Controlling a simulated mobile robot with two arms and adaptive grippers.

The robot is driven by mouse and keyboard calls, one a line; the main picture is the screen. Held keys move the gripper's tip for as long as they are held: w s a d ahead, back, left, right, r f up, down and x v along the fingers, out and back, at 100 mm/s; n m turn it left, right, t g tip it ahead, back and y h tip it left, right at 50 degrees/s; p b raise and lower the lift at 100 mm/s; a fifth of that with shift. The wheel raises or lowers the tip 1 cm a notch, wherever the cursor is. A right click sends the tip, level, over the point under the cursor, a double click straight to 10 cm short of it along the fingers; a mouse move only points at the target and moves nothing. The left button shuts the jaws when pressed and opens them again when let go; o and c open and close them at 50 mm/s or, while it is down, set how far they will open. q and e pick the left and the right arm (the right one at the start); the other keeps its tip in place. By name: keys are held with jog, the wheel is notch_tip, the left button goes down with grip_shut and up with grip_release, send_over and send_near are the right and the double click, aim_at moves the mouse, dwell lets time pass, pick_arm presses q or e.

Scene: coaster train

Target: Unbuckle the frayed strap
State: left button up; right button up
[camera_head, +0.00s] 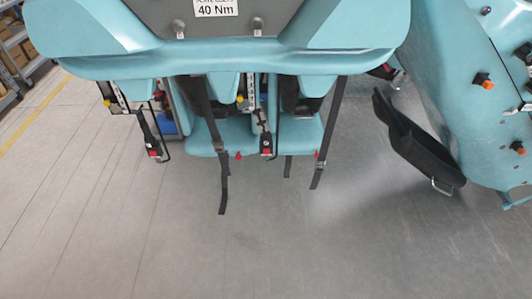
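Several dark straps hang from a teal coaster train seat unit (215,65) in the upper middle of the head view. One long strap (212,130) hangs left of centre with its loose end above the floor. Another strap (329,130) hangs at the right, and a short strap end (288,167) shows between them. Black buckles with red parts hang at the left (152,143) and in the middle (266,142). I cannot tell which strap is frayed or whether any strap is buckled. Neither of my grippers is in view.
A teal body part (455,90) with orange-tipped fittings stands at the right, with a black padded piece (418,145) leaning beside it. A "40 Nm" label (216,8) is at the top. Shelves (18,50) with boxes stand far left. The grey floor (270,250) in front is clear.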

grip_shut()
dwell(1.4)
